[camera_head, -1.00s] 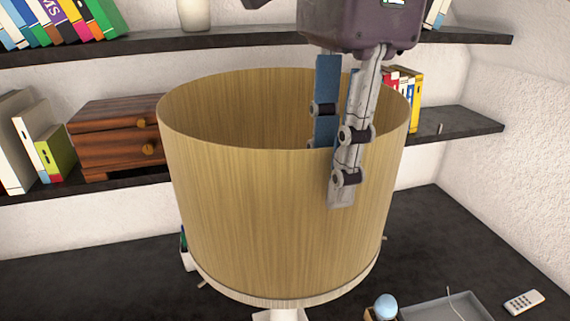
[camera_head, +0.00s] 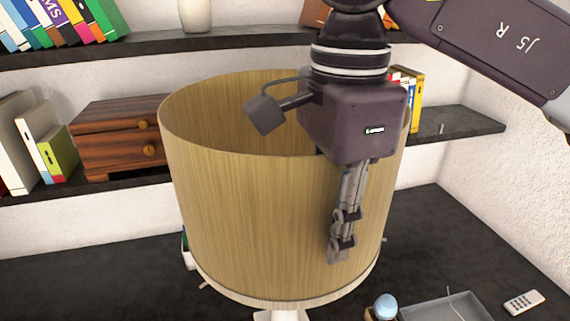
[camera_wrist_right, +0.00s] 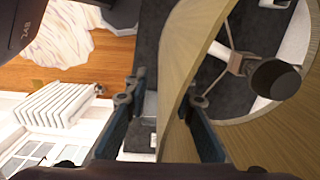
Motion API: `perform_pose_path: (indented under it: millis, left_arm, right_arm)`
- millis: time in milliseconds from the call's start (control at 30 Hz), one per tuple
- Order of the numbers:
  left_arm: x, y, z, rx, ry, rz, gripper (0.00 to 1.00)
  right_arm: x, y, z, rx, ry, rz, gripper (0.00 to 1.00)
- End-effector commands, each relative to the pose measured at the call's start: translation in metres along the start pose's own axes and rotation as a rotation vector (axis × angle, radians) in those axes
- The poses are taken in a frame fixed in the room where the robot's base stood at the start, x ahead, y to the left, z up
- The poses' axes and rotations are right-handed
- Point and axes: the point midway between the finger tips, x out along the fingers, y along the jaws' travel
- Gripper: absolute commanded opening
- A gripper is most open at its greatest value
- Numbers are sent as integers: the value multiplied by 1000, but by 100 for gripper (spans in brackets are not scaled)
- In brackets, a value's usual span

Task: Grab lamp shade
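The lamp shade (camera_head: 250,220) is a large, open-topped drum with a light wood grain, standing upright on a white lamp stem (camera_head: 280,315). My right gripper (camera_head: 340,248) points down over its near right rim. One finger lies outside the wall, and the other is hidden inside in the head view. In the right wrist view, the shade wall (camera_wrist_right: 188,45) passes between the two spread fingers of my right gripper (camera_wrist_right: 163,95). A gap shows between the wall and the left finger; the other finger is close to the wall. My left gripper is not in view.
Dark shelves behind hold books (camera_head: 60,152), a wooden drawer box (camera_head: 120,135) and a white vase (camera_head: 195,15). On the dark tabletop (camera_head: 470,245), a grey tray (camera_head: 445,308), a blue ball (camera_head: 385,306) and a remote (camera_head: 523,301) lie at right.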

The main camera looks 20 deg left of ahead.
Motion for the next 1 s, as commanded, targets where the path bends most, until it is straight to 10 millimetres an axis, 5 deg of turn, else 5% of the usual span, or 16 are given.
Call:
perform_pose_path:
  millis: [167,400,1000]
  left_arm:
    - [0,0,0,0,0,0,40]
    - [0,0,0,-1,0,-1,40]
    - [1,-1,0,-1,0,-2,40]
  right_arm:
    - [0,0,0,1,0,0,23]
    - [0,0,0,1,0,0,0]
    - [-3,0,0,1,0,-2,0]
